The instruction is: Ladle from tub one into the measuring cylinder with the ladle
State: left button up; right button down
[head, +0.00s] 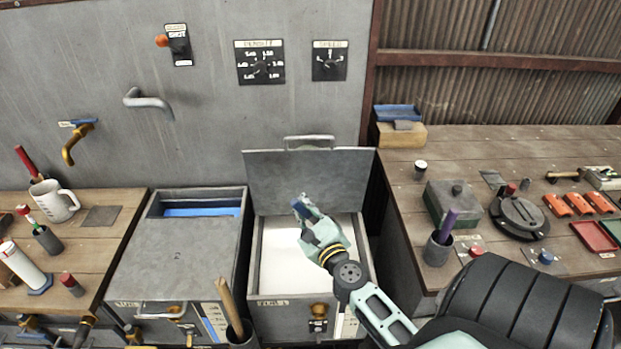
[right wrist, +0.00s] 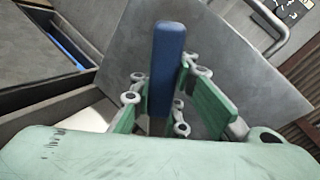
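The right tub (head: 258,258) stands with its lid (head: 310,182) raised, and white contents (head: 290,265) show inside. My right gripper (head: 306,214) is over this tub. It appears shut on an upright blue handle, which I take for the ladle (right wrist: 167,60); a dark shaft runs below the blue part. The ladle's bowl is not visible. A white cylinder on a blue foot, which looks like the measuring cylinder (head: 25,266), stands on the left bench. The left tub (head: 180,250) has its grey cover on. My left gripper is not in view.
A white mug (head: 53,201) and a dark cup (head: 47,240) with a tool stand on the left bench (head: 110,210). The right bench (head: 400,180) carries pots, trays and tools.

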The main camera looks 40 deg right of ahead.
jog(key=shift+w+a+f, duration=0.1)
jog(key=shift+a+f, duration=0.05)
jog(key=shift+a, duration=0.15)
dwell(0.4)
jog(key=shift+w+a+f+n, duration=0.15)
jog(key=shift+a+f+n, duration=0.2)
jog(key=shift+a+n, duration=0.3)
jog(key=shift+d, duration=0.1)
jog(key=shift+f+b, duration=0.15)
jog(key=shift+b, duration=0.2)
jog(key=shift+w+a+f+n, duration=0.2)
jog(key=shift+a+f+n, duration=0.2)
jog(key=shift+a+n, duration=0.2)
jog(key=shift+a+f, duration=0.1)
jog(key=shift+a, duration=0.05)
jog(key=shift+w+a+f+n+b, duration=0.2)
jog(key=shift+a+f+n+b, duration=0.25)
jog(key=shift+f+n+b, duration=0.1)
jog(key=shift+a, duration=0.1)
jog(key=shift+f, duration=0.15)
dwell(0.4)
